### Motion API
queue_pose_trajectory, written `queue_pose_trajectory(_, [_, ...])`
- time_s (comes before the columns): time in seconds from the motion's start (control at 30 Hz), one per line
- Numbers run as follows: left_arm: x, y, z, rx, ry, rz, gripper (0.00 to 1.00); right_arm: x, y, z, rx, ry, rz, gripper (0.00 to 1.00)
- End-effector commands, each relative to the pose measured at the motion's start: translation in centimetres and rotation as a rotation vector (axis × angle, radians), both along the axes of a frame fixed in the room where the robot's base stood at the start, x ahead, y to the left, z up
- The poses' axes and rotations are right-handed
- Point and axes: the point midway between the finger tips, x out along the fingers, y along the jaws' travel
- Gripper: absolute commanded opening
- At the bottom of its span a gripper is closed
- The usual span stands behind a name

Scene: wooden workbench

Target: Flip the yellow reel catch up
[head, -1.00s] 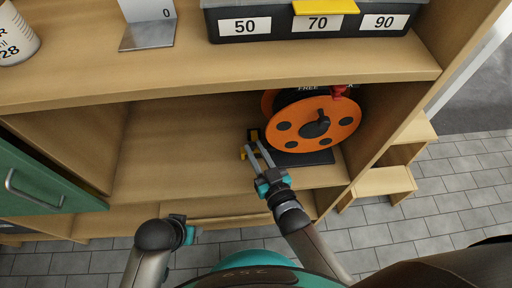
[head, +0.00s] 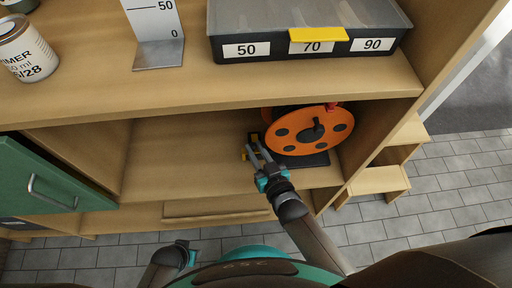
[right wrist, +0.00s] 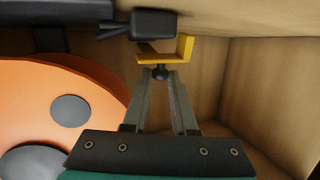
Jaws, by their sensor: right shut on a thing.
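The orange reel (head: 335,122) stands on a dark base in the lower shelf bay; it also shows in the right wrist view (right wrist: 45,88). The yellow reel catch (head: 245,154) is at the base's left end. In the right wrist view the yellow catch (right wrist: 186,47) is an angled plate with a small black knob (right wrist: 160,73). My right gripper (head: 257,149) reaches into the bay; in its wrist view its fingertips (right wrist: 160,78) are closed around the knob. My left gripper (head: 188,252) is low in the head view, away from the reel, its fingers unclear.
A grey box with a yellow latch (head: 308,45), a metal angle plate (head: 160,53) and a tin (head: 27,50) stand on the worktop above. A green cabinet front (head: 50,180) is at left. The bay left of the reel is clear.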

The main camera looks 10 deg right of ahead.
Motion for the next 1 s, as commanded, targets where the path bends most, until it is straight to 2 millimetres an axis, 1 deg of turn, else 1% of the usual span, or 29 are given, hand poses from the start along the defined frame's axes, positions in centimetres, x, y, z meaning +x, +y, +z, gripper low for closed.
queue_pose_trajectory(0.13, [-0.45, 0.33, -0.33, 0.003, 0.001, 0.000, 0.56, 0.02, 0.02, 0.09, -0.001, 0.011, 0.000, 0.00])
queue_pose_trajectory(0.47, [-0.48, 0.36, -0.45, 0.003, 0.000, 0.000, 0.56, 0.00, 0.01, 0.02, -0.001, 0.012, 0.000, 0.00])
queue_pose_trajectory(0.5, [-0.48, 0.36, -0.45, 0.003, 0.000, 0.000, 0.56, -0.01, 0.01, 0.02, -0.001, 0.012, 0.000, 0.29])
queue_pose_trajectory(0.7, [-0.47, 0.37, -0.43, 0.003, 0.000, 0.000, 0.56, 0.00, 0.00, 0.04, -0.001, 0.011, 0.000, 0.51])
queue_pose_trajectory(0.73, [-0.46, 0.37, -0.43, 0.003, 0.000, 0.000, 0.56, 0.00, 0.00, 0.05, -0.001, 0.011, 0.000, 0.55])
queue_pose_trajectory(0.77, [-0.46, 0.37, -0.42, 0.003, 0.000, -0.001, 0.56, 0.00, 0.00, 0.05, -0.001, 0.011, 0.000, 0.56])
queue_pose_trajectory(1.0, [-0.45, 0.36, -0.39, 0.003, -0.001, -0.001, 0.56, -0.02, -0.02, 0.08, 0.000, 0.010, 0.000, 0.56])
